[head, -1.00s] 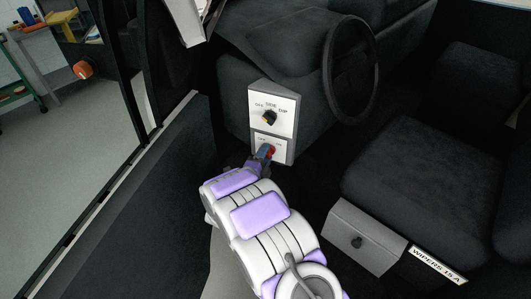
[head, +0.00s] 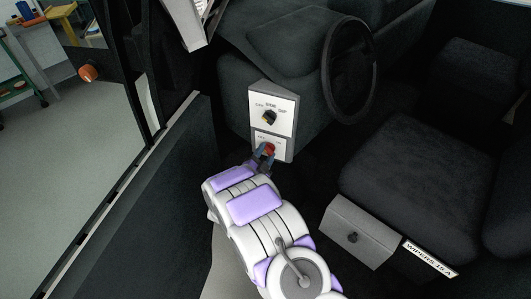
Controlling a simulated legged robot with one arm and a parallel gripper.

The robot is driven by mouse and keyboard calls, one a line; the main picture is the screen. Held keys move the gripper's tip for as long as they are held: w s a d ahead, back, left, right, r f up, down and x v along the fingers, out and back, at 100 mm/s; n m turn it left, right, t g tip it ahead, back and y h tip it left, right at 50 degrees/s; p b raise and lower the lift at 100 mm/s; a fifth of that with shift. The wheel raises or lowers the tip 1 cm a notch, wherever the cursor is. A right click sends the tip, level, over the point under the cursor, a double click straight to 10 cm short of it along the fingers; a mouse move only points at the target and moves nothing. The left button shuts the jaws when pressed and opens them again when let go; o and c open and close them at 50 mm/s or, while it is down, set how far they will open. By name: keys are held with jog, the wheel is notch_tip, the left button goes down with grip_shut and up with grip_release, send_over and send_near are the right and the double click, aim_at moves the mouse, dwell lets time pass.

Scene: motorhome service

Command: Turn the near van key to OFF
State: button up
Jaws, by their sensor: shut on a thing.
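The key switch is a red knob (head: 269,150) on the lower white plate of a grey panel (head: 285,147) beside the dashboard. My gripper (head: 265,152) is at the red knob with its jaws shut on it. The jaws and wrist cover part of the plate's label, so I cannot read the knob's position. Above it, a black rotary knob (head: 269,118) sits on a white plate marked OFF, SIDE and DIP.
The steering wheel (head: 349,70) is right of the panel. A dark seat (head: 420,180) and a grey box with a black knob (head: 358,233), near a "WIPERS 15 A" label (head: 430,260), are at right. The open doorway and pale floor (head: 75,150) are at left.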

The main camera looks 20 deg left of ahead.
jog(key=shift+s+f, duration=0.15)
jog(key=shift+f, duration=0.15)
jog(key=o, duration=1.1)
jog(key=shift+a, duration=0.2)
jog(key=shift+c, duration=0.2)
jog(key=shift+r, duration=0.1)
jog(key=shift+d, duration=0.1)
jog(key=s+a, duration=0.1)
jog(key=s, duration=1.6)
jog(key=shift+p, duration=0.35)
